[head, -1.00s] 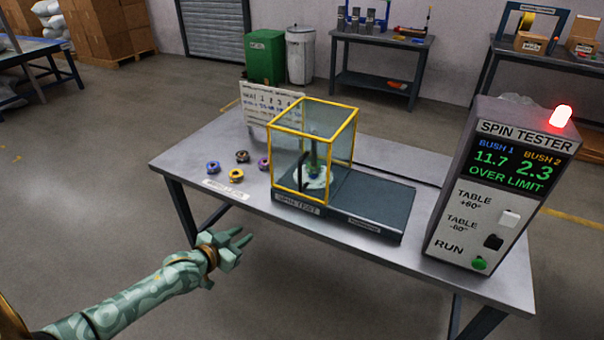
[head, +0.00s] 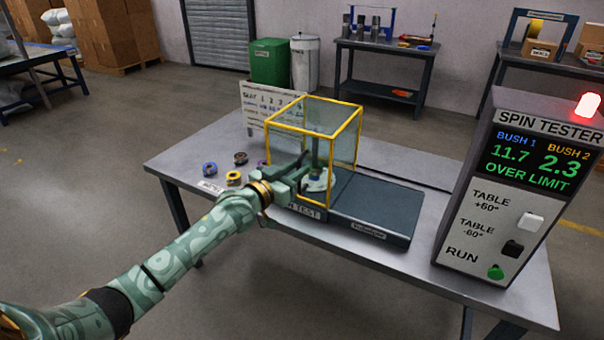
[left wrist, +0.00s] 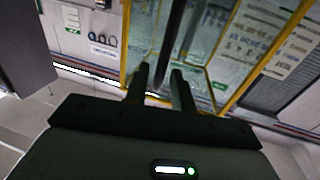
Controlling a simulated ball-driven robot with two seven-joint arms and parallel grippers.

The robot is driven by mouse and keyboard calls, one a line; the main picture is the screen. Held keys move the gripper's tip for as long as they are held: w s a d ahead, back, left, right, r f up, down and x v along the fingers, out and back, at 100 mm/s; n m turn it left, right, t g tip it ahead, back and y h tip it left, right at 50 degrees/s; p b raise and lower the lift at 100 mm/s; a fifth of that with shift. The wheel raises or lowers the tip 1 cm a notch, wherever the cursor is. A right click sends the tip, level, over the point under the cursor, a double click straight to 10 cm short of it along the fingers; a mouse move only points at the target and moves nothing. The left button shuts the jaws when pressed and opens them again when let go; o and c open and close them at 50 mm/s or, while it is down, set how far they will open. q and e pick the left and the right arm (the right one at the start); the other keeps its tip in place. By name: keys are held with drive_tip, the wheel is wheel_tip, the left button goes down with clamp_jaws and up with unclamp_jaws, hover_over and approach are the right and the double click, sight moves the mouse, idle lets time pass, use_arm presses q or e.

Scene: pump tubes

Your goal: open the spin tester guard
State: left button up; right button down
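The spin tester guard (head: 331,121) is a clear box with a yellow frame. It stands closed over a round plate with a green post (head: 316,177). My left gripper (head: 303,170) is at the guard's front face and hides much of its dark upright handle. In the left wrist view, the two fingers (left wrist: 160,76) are apart. The dark handle bar (left wrist: 172,45) shows beyond and between their tips. I cannot tell whether they touch it. The yellow frame (left wrist: 125,45) is close by. My right gripper is not in view.
The spin tester console (head: 521,185) stands at the table's right, showing OVER LIMIT under a lit red lamp (head: 587,104). Small coloured rings (head: 233,178) lie left of the guard. A dark flat slide base (head: 375,208) extends right of the guard. A white chart board (head: 262,108) stands behind.

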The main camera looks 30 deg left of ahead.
use_arm(q)
drive_tip(key=shift+w+d, duration=0.15)
drive_tip(key=shift+w, duration=0.7)
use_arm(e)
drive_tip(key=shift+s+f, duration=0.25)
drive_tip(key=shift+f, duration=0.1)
